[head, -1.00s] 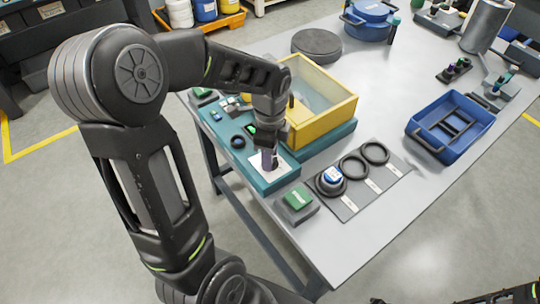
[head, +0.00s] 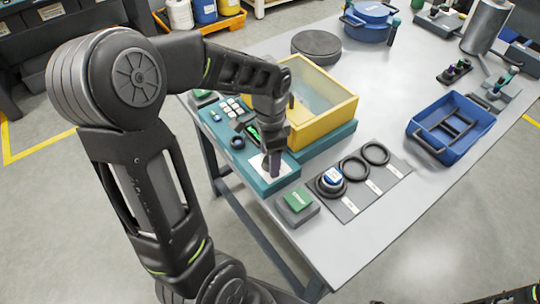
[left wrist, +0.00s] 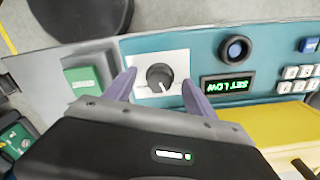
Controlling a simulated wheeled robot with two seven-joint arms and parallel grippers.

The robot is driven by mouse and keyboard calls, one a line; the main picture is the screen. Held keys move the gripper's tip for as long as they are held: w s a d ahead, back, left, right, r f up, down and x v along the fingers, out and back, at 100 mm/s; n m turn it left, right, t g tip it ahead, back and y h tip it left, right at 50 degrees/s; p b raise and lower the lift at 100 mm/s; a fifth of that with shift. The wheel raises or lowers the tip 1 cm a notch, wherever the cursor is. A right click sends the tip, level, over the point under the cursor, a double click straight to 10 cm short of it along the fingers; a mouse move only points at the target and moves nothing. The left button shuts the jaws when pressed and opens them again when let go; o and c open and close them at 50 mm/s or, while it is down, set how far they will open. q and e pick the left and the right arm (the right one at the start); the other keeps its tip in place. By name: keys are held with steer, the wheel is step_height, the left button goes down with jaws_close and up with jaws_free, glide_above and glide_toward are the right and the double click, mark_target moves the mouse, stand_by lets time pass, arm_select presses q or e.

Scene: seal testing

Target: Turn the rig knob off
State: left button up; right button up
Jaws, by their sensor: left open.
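The rig knob (left wrist: 159,77) is a dark round dial with a light pointer line, set on a white plate (left wrist: 158,64) on the teal rig panel (left wrist: 210,53). My left gripper (left wrist: 159,92) is open, with one purple-grey finger on each side of the knob, and gaps show between fingers and knob. The green display (left wrist: 228,86) beside it reads "SET LOW", upside down in the left wrist view. In the head view my left gripper (head: 273,172) points down over the white plate (head: 259,167), and the knob is hidden behind it.
A green button box (head: 296,203) stands near the table's front edge. The yellow-framed tank (head: 322,121) rises just behind the knob plate. A grey mat with black rings (head: 354,168) and a blue tray (head: 430,145) lie to the right. Several panel keys (head: 232,105) sit further left.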

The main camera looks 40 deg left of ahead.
arm_select(q)
steer(key=shift+o, duration=1.1)
steer(key=m+p, duration=0.1)
steer(key=m, duration=0.4)
steer(key=shift+r+m+p, duration=0.15)
steer(key=shift+m+p, duration=0.15)
steer(key=shift+p, duration=0.1)
steer(key=m+p, duration=0.1)
steer(key=m, duration=0.4)
steer(key=shift+m+p, duration=0.3)
steer(key=shift+m, duration=0.5)
steer(key=shift+c, duration=0.4)
